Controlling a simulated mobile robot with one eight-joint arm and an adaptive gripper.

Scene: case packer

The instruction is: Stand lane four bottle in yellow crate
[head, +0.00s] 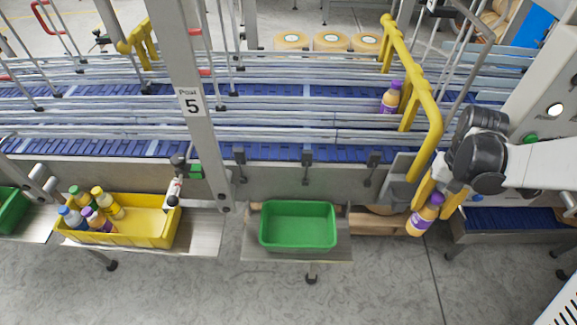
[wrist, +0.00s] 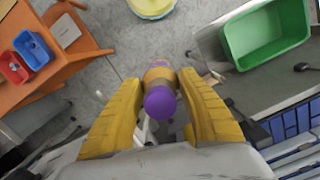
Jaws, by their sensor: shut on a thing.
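My gripper (head: 440,195) has yellow fingers and is shut on an orange bottle (head: 425,214) with a purple cap and label. It holds the bottle in the air, tilted in the head view, right of the green crate. In the wrist view the bottle (wrist: 160,87) is seen cap-on between the fingers (wrist: 158,95). The yellow crate (head: 150,226) is on a shelf at the left of the head view. Several bottles stand in its left part, with blue, green, yellow and purple caps. Its right part is empty.
An empty green crate (head: 298,226) lies between my gripper and the yellow crate. A grey post (head: 190,120) marked 5 rises beside the conveyor (head: 290,150). A yellow rail (head: 425,110) stands near my arm. Another purple-capped bottle (head: 391,97) is on the conveyor.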

